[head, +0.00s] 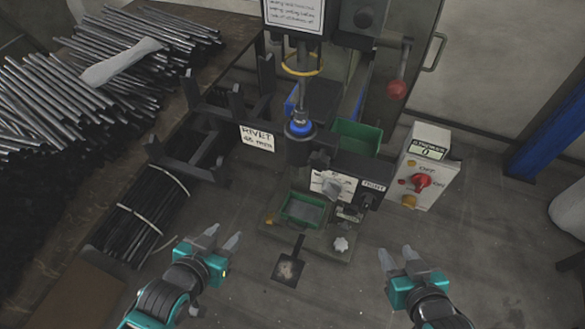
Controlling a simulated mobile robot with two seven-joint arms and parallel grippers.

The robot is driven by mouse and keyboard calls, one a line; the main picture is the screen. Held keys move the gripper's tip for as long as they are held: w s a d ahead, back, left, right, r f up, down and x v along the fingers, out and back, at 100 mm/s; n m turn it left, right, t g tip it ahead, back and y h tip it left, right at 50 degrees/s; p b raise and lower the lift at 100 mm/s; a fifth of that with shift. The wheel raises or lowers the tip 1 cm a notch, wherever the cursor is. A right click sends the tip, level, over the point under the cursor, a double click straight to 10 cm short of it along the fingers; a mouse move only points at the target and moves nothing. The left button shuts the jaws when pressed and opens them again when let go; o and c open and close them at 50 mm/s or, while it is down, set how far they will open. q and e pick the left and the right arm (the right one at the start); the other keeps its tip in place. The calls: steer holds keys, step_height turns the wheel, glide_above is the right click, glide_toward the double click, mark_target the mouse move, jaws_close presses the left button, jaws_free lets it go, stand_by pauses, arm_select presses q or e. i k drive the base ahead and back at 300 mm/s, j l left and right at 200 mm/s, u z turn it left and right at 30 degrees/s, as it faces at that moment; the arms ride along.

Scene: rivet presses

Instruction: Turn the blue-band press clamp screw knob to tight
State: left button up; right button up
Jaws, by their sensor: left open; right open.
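The press (301,150) stands in the centre of the head view, with a blue band (299,129) around its lower ram. Below it, a grey knob (331,188) sits in front of a white marked plate, left of a dark block labelled "TIGHT" (373,186). I take this as the clamp screw knob; its exact setting is too small to read. My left gripper (223,235) is open and empty, below and left of the knob. My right gripper (397,254) is open and empty, below and right of it. Neither touches the press.
A green bin (358,139) stands behind. A switch box (428,170) with a red rotary switch is at right. Steel rods (70,90) lie piled at left.

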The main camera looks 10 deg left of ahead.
mark_target(319, 162)
steer(key=k+j, duration=0.1)
steer(key=j, duration=0.75)
steer(key=k+j, duration=0.15)
steer(key=j, duration=0.3)
steer(key=k+j, duration=0.1)
steer(key=j, duration=0.35)
